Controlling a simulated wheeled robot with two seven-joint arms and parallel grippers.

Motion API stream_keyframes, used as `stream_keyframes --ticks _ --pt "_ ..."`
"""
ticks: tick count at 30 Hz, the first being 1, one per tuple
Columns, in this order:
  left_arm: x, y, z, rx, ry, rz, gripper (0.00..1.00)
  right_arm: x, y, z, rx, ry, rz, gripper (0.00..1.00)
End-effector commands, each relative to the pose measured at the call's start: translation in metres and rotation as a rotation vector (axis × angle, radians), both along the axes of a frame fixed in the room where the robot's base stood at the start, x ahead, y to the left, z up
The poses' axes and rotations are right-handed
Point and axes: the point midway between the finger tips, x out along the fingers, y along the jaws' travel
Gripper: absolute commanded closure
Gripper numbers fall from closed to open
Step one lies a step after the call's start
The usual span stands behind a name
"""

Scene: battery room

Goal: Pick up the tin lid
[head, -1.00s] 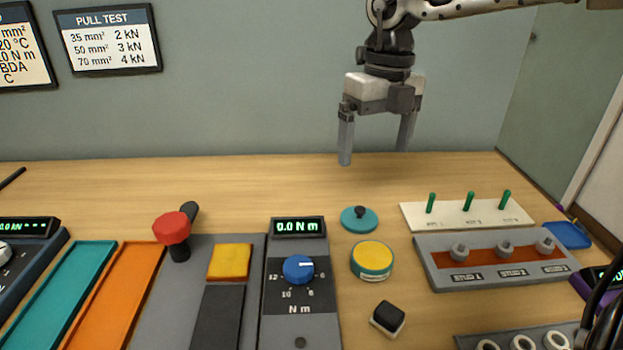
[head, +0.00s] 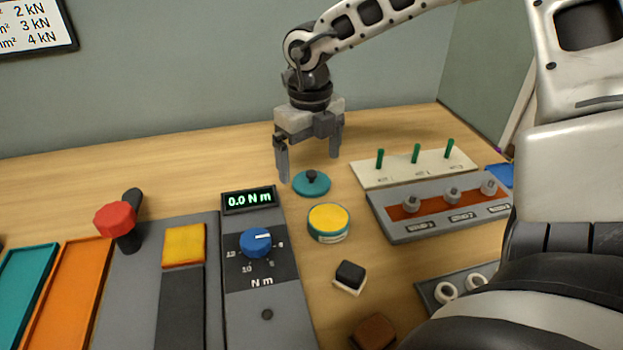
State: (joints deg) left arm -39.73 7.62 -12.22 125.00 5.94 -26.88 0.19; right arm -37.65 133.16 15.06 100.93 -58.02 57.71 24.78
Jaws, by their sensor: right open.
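The tin lid (head: 312,185) is a teal disc with a dark knob, lying flat on the wooden table behind the tin. The tin (head: 329,222) is round, with a yellow top and a teal-and-cream side. My right gripper (head: 309,167) points down with its two fingers apart and nothing between them. In the picture it is just above and behind the lid, its left fingertip near the lid's left edge. How high it is over the table is hard to tell. My left gripper does not show.
A torque meter (head: 255,250) stands left of the tin, and a grey stud block (head: 440,226) and a white board with green pegs (head: 372,175) stand to the right. A black-topped block (head: 350,276) lies in front. Bare table lies behind the lid.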

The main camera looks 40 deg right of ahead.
Motion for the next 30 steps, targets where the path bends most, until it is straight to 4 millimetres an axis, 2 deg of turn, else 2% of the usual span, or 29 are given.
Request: stream_keyframes --ticks 3,6,15,20,21,30 --pt "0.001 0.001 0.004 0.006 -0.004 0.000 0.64 0.002 -0.001 -0.019 0.001 0.004 -0.001 0.05" --pt "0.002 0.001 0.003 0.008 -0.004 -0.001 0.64 0.002 -0.001 -0.030 0.002 0.002 -0.001 0.05" --pt "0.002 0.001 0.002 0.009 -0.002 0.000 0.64 0.002 -0.001 -0.035 0.001 -0.001 0.000 0.05" --pt "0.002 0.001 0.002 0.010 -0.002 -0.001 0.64 0.002 -0.001 -0.035 0.001 0.000 0.000 0.50" --pt "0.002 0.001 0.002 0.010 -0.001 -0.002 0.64 0.002 -0.001 -0.035 0.001 0.000 0.000 0.53" --pt "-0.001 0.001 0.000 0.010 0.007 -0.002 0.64 0.003 -0.001 -0.032 0.001 -0.001 0.000 0.53"
